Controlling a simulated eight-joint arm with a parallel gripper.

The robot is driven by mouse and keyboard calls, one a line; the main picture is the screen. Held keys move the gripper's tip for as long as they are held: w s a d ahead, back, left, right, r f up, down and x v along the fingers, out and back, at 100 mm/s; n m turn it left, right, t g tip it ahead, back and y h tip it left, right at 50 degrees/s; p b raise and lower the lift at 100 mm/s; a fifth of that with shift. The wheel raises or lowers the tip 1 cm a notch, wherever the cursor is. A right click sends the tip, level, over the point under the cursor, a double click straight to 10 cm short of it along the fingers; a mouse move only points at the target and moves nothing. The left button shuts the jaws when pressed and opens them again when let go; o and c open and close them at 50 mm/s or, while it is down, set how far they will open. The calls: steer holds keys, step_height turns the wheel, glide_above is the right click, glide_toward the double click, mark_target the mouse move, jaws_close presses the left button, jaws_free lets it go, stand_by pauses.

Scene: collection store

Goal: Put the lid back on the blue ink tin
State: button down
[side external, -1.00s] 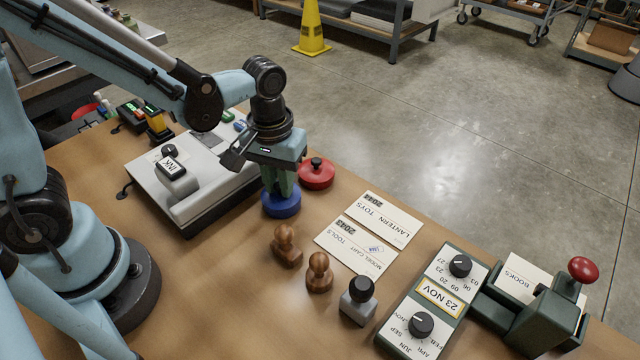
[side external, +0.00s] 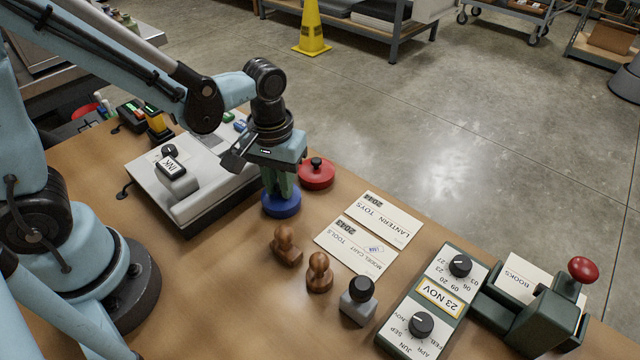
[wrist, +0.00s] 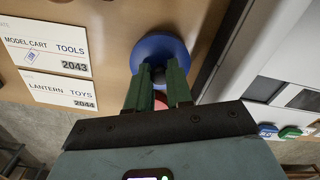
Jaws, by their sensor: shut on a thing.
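The blue ink tin (side external: 281,208) stands upright on the bench, between the grey machine and the red tin. Its round blue top, which looks like the lid (wrist: 174,45), shows in the wrist view with a dark knob (wrist: 158,73) between my fingers. My gripper (side external: 280,190) points straight down over it, its green fingers shut on the lid's knob. The blue lid and tin look like one round body; I cannot tell whether a gap lies between them. No separate blue lid shows on the bench.
A red tin (side external: 316,175) with a black knob stands close behind right. The grey machine (side external: 190,190) is close on the left. Wooden stamps (side external: 287,247), cards (side external: 357,245) and a date block (side external: 432,305) lie in front and right. Bare bench lies at the front left.

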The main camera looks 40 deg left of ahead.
stand_by(0.3)
steer(key=shift+c, duration=2.3)
jaws_free()
steer(key=shift+r, duration=3.45)
jaws_close()
